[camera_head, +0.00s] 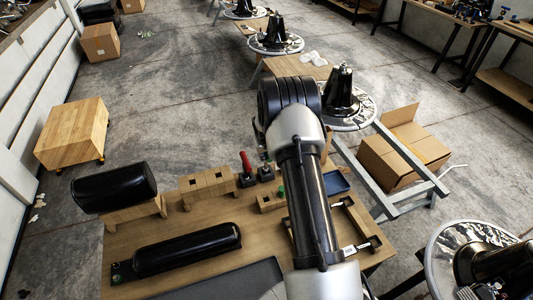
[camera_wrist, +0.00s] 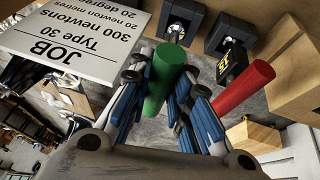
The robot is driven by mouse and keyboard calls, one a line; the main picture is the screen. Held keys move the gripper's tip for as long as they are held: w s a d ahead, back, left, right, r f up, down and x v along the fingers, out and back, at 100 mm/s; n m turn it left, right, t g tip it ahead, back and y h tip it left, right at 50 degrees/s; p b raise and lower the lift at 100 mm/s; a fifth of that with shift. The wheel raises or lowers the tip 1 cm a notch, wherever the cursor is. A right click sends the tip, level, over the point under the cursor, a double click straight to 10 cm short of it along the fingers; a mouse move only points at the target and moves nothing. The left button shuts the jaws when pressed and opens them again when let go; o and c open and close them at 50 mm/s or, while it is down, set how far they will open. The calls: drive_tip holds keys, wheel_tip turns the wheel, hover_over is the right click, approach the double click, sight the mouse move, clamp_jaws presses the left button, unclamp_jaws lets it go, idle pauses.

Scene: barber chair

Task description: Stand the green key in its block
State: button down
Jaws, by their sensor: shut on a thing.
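In the wrist view, the green key (camera_wrist: 165,70) shows as a green cylinder between the two fingers of my gripper (camera_wrist: 160,88), which is shut on it. Its far end is hidden by the grip and view angle. In the head view, my arm hides the gripper; a small green patch (camera_head: 280,190) shows beside the arm. A black block (camera_head: 265,173) stands left of the arm.
A red key (camera_head: 245,162) stands in another black block, and its red handle (camera_wrist: 240,88) is close right of my fingers. A job sign (camera_wrist: 70,40) is at upper left in the wrist view. A wooden stand (camera_head: 208,187), black cushions (camera_head: 175,250) and a blue tray (camera_head: 335,181) are on the table.

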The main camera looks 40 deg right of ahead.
drive_tip(key=shift+f+b, duration=0.85)
drive_tip(key=shift+f, duration=0.1)
drive_tip(key=c, duration=1.4)
unclamp_jaws()
drive_tip(key=v, duration=1.2)
drive_tip(key=shift+r, duration=0.1)
